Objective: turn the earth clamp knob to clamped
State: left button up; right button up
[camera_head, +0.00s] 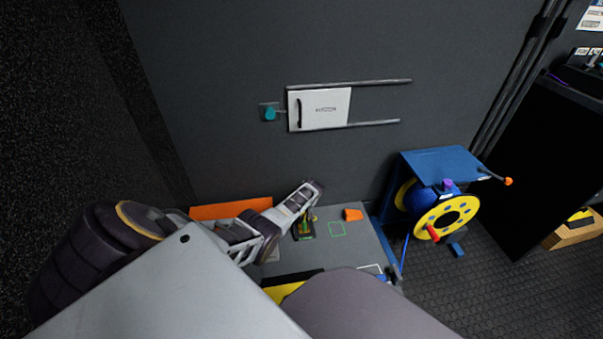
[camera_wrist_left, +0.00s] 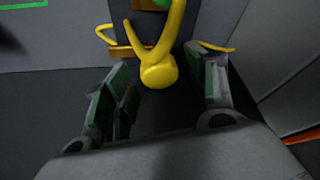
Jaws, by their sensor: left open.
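A yellow part (camera_wrist_left: 159,72) with a rounded end and curved arms, which looks like the earth clamp knob, shows in the left wrist view. In the head view a small yellow and green fitting (camera_head: 306,229) on the grey bench top (camera_head: 340,250) is partly hidden by my gripper. My left gripper (camera_head: 311,200) is above the bench beside this fitting. In the left wrist view my left gripper (camera_wrist_left: 158,66) is open, with the rounded yellow end between its fingers. I cannot tell whether they touch it. My right gripper is out of view.
A blue stand with a yellow cable reel (camera_head: 446,216) is farther right. A white panel (camera_head: 320,109) and a teal knob (camera_head: 270,114) are on the wall behind.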

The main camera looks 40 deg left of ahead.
pick_arm(q)
jog(key=c, duration=1)
